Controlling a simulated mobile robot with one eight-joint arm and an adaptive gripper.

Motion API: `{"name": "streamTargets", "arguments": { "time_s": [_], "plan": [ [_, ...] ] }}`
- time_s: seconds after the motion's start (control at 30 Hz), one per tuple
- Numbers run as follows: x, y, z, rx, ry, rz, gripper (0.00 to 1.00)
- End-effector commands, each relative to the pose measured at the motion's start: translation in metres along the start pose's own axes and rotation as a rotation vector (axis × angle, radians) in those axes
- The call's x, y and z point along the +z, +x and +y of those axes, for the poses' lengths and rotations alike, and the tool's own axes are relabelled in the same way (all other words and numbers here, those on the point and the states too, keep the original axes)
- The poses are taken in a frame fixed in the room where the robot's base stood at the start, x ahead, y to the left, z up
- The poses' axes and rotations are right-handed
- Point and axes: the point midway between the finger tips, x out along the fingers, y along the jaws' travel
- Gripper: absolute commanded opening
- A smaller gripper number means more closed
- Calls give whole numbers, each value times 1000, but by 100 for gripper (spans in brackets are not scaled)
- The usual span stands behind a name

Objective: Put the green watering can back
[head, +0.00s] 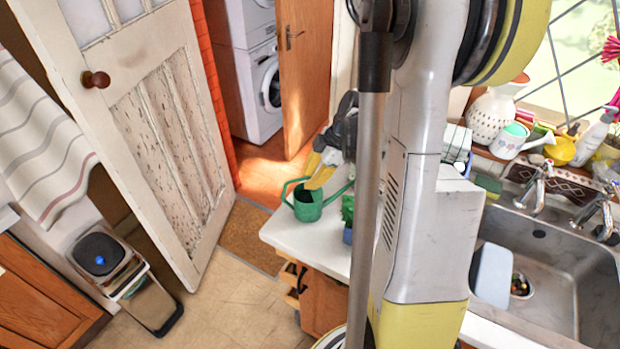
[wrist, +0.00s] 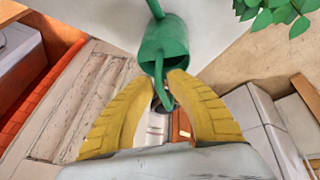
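The green watering can (head: 308,202) is at the left end of the white counter (head: 304,235), its handle loop to the left and its spout to the right. In the wrist view the can (wrist: 165,42) is straight ahead, its loop handle towards me. My gripper (head: 314,182) is at the can from above and behind, and its yellow fingers (wrist: 158,80) lie on either side of the handle. The right fingertip looks to touch or overlap the handle. A small gap seems to show by the left one, so whether the fingers grip it is unclear.
A leafy plant (head: 348,210) stands close right of the can, partly behind my arm. The sink (head: 560,265) is at the right. A sill behind it holds a pale watering can (head: 508,142), a white vase (head: 490,115) and bottles. Open floor (head: 235,290) lies left of the counter.

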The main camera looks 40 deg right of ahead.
Motion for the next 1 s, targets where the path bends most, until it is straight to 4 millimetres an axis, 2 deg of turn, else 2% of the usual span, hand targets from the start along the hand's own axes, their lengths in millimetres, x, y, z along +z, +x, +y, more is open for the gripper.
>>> {"name": "streamTargets", "arguments": {
  "time_s": [0.3,0.43,0.8,1.0],
  "plan": [
    [0,-1,0,0,0,0,27],
    [-2,-10,1,0,1,0,27],
    [-2,-90,1,1,2,0,27],
    [-2,-118,0,0,1,0,27]
  ]
}}
